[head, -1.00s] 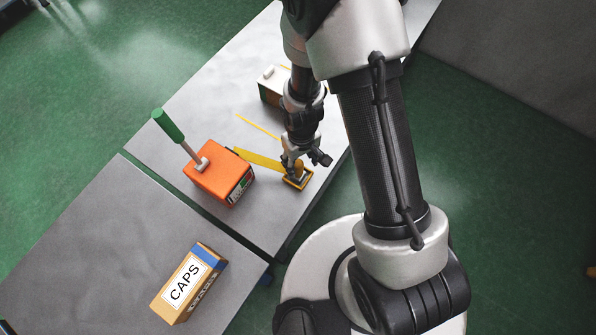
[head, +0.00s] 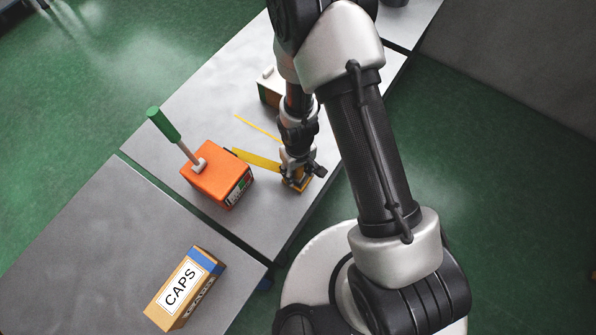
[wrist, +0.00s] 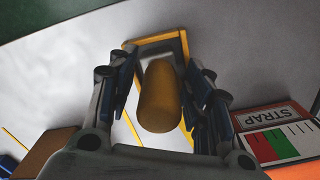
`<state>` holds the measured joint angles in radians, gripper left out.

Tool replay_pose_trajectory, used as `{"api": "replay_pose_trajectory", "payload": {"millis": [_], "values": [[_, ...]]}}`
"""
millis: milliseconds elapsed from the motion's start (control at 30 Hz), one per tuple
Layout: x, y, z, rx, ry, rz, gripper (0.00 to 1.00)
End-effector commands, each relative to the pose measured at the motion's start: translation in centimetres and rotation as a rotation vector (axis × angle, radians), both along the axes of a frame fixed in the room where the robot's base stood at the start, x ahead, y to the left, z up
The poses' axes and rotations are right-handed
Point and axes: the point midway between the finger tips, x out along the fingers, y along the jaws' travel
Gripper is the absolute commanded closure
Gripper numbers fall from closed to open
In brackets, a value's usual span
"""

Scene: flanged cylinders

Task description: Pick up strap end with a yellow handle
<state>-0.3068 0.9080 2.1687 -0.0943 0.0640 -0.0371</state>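The strap end is a yellow-rimmed frame (head: 292,186) near the right edge of the grey table, beside an orange box. In the wrist view its yellow frame (wrist: 160,41) lies on the table, and its rounded yellow handle (wrist: 160,97) stands up toward the camera. My gripper (head: 301,169) is right over the strap end and hides most of it in the head view. In the wrist view my gripper (wrist: 160,88) has one finger on each side of the handle. The fingers are apart, with small gaps between them and the handle.
An orange box (head: 214,171) with a green-handled lever stands left of my gripper; its STRAP label (wrist: 268,116) shows in the wrist view. A flat yellow strap (head: 256,159) lies between. A white-topped box (head: 269,88) is behind. A CAPS box (head: 182,290) lies on the nearer table.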

Motion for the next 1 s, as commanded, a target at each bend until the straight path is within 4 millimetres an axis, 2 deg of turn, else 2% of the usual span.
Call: {"api": "replay_pose_trajectory", "payload": {"millis": [67,633,1000], "values": [[-0.01,0.0,0.01,0.0,0.0,0.0,0.62],[-0.02,-0.01,0.01,0.0,0.0,0.0,1.0],[0.03,0.0,0.2,0.0,-0.001,0.0,1.0]]}}
